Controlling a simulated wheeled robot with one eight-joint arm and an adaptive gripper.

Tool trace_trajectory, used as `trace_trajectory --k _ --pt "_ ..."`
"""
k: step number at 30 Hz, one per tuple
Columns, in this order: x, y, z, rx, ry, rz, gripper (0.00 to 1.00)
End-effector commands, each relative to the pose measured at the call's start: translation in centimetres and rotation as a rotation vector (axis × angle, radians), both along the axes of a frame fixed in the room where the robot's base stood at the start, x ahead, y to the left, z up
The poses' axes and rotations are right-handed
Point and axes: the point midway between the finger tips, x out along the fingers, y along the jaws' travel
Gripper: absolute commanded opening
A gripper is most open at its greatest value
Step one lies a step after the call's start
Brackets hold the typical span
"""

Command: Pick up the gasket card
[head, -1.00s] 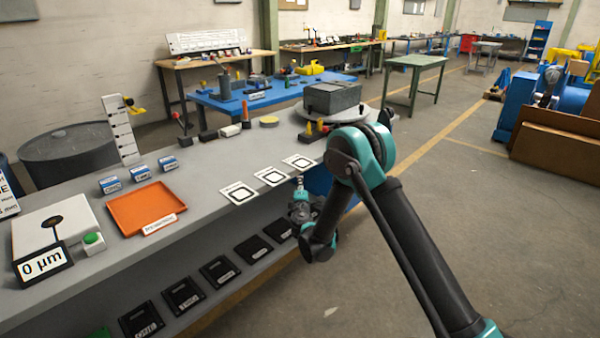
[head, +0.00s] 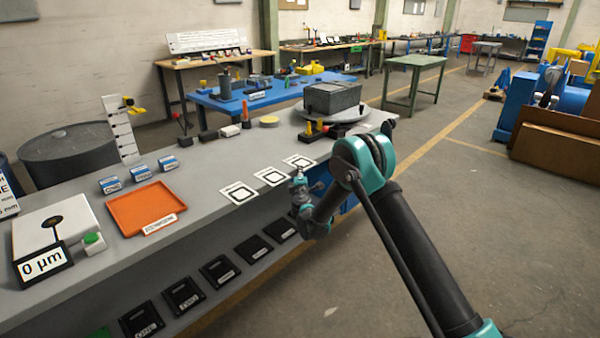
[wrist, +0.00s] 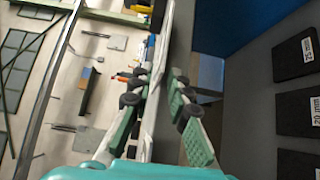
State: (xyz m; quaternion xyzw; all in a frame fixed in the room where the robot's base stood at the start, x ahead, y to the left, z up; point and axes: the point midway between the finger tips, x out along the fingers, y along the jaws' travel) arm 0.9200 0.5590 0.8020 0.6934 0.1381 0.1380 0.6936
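My gripper (head: 299,179) is at the bench edge, just in front of and below the right card. In the wrist view my gripper (wrist: 160,88) has its green-padded fingers apart. A thin pale strip shows between them, seen edge-on; I cannot tell if it is a card. No grip on anything shows.
The grey bench (head: 205,170) carries an orange tray (head: 140,208), small blue-white boxes (head: 139,173) and a dark block on a round plate (head: 332,97). Black labelled plates (head: 220,271) lie on the lower shelf.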

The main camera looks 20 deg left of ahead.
Motion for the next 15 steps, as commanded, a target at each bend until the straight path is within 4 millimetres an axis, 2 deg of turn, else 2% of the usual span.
trace_trajectory --k 5,15 --pt "0.00 0.00 0.00 0.000 0.000 0.000 0.17" --pt "-0.01 -0.01 0.01 0.000 0.000 0.000 0.00"
